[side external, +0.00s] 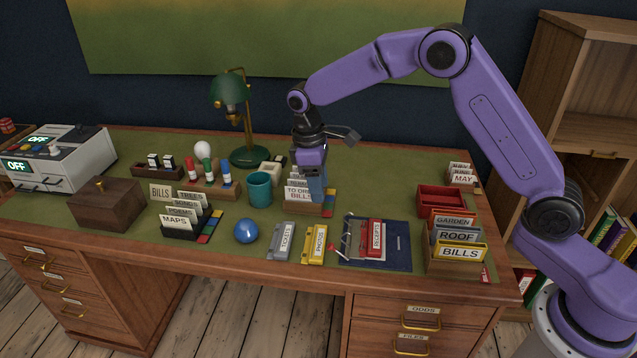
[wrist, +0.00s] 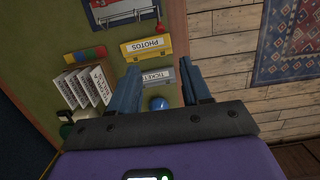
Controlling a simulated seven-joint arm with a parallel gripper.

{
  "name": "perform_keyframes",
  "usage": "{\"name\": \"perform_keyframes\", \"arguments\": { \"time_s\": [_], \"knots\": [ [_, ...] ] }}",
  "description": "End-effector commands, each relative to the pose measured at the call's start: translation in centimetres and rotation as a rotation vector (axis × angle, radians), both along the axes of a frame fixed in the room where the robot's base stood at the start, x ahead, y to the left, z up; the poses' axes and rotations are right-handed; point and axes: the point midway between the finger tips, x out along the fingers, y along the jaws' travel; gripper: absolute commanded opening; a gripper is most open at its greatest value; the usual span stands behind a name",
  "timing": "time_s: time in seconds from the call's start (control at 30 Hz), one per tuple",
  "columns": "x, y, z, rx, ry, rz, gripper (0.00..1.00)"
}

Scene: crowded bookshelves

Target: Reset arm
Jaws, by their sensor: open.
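My purple gripper (side external: 315,190) is low over the desk, just above or in front of the card holder (side external: 305,207) labelled TO DO and BILLS. I cannot tell whether it touches the cards. In the wrist view my gripper (wrist: 158,68) shows two blue fingers spread apart with nothing held between them. Past the fingers lie the grey TICKETS box (wrist: 157,77) and the blue ball (wrist: 158,103). The arm reaches from its base at the right over the desk.
A teal cup (side external: 260,189) stands left of the gripper. The yellow PHOTOS box (side external: 315,244), a blue folder (side external: 395,255) and a GARDEN, ROOF and BILLS file box (side external: 457,245) line the front. A green lamp (side external: 232,88) stands behind. Green desk mat (side external: 375,165) is clear at the back.

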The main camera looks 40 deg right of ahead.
Motion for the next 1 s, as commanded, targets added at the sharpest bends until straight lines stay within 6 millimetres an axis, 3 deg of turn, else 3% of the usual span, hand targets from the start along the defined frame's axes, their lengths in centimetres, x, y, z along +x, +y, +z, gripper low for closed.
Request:
{"name": "perform_keyframes", "arguments": {
  "time_s": [0.33, 0.47, 0.73, 1.0],
  "knots": [
    [-0.2, 0.1, 0.2, 0.0, -0.001, 0.003, 0.48],
    [-1.8, 0.6, 1.2, 0.006, -0.01, 0.022, 0.48],
    [-10.4, 1.5, 5.2, 0.034, -0.047, 0.099, 0.48],
    [-20.5, -0.3, 7.7, 0.072, -0.078, 0.179, 0.48]
  ]
}}
